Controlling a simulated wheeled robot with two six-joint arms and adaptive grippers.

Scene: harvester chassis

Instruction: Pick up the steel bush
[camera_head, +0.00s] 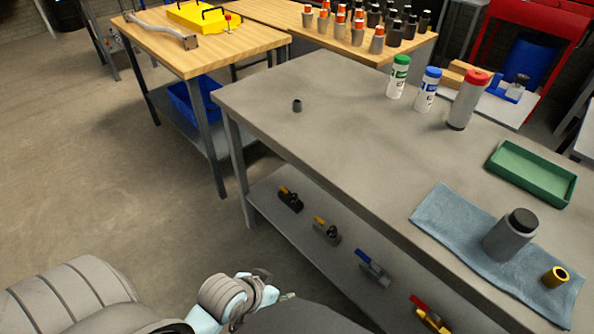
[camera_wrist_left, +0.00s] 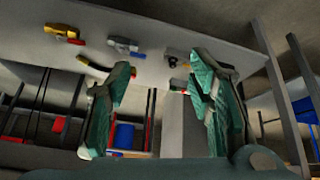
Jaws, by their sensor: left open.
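A small dark grey steel bush (camera_head: 297,105) stands alone on the grey workbench (camera_head: 340,150), near its far left corner. My left gripper (camera_head: 275,285) is low in front of the bench, outside its front edge and well apart from the bush. In the left wrist view my left gripper (camera_wrist_left: 160,85) shows two green fingers spread apart with nothing between them. The bush cannot be made out in that view. My right gripper is not in view.
A green, a blue and a red-capped container (camera_head: 467,100) stand at the bench's back. A green tray (camera_head: 530,174) and a blue cloth (camera_head: 450,215) with a grey cylinder (camera_head: 510,236) and a brass bush (camera_head: 555,277) lie right. Tools (camera_head: 327,230) lie on the lower shelf. Bench around the bush is clear.

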